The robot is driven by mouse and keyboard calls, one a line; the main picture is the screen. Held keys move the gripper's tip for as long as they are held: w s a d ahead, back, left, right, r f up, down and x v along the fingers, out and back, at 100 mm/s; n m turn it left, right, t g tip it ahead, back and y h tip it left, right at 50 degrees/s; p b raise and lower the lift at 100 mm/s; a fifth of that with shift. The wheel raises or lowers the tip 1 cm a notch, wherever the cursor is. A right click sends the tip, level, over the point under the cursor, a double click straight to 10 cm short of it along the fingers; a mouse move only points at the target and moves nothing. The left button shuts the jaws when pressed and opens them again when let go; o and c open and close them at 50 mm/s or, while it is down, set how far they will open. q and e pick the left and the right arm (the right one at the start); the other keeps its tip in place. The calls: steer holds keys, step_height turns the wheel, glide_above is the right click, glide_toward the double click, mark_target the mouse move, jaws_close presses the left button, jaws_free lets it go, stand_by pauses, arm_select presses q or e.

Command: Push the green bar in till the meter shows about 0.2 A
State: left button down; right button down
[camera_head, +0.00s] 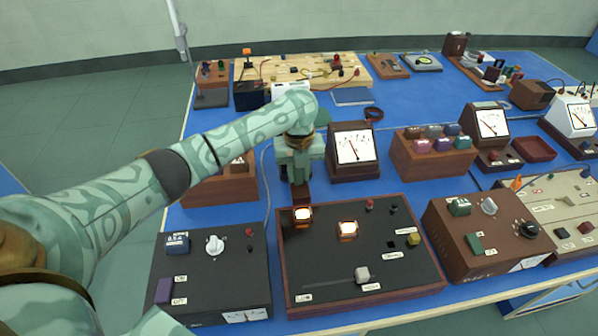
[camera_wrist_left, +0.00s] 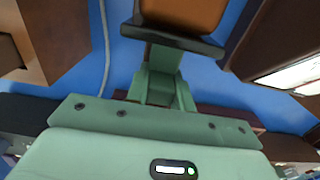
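A small dark green bar (camera_head: 475,243) sits on the brown box (camera_head: 455,239) at the right; a second dark green block (camera_head: 459,207) sits behind it. I cannot tell which is the task's bar. A white-faced meter (camera_head: 355,147) stands behind the framed black panel (camera_head: 385,283); its reading is too small to tell. My left gripper (camera_head: 301,190) points down near the panel's back edge, well left of both green pieces. The left wrist view shows its green body and fingers (camera_wrist_left: 160,85), but not clearly whether they are apart. My right gripper is out of view.
Two lit lamps (camera_head: 348,229) and a pale slider knob (camera_head: 362,275) rise from the panel. A black-topped box (camera_head: 205,285) stands left of it. More meters (camera_head: 490,122) and a block of coloured pieces (camera_head: 432,157) stand behind. Blue tabletop shows between the things.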

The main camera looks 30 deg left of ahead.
arm_select(q)
steer(key=shift+w+a+b, duration=0.3)
steer(key=shift+w+a, duration=0.4)
steer(key=shift+w, duration=0.2)
steer(key=shift+w+a, duration=0.25)
steer(key=shift+w, duration=0.1)
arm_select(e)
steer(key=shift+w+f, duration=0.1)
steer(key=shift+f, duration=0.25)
arm_select(q)
steer(key=c, duration=1.2)
jaws_free()
step_height(320, 180, up, 16)
steer(key=p, duration=0.7)
steer(key=shift+r+p, duration=0.15)
steer(key=shift+p, duration=0.25)
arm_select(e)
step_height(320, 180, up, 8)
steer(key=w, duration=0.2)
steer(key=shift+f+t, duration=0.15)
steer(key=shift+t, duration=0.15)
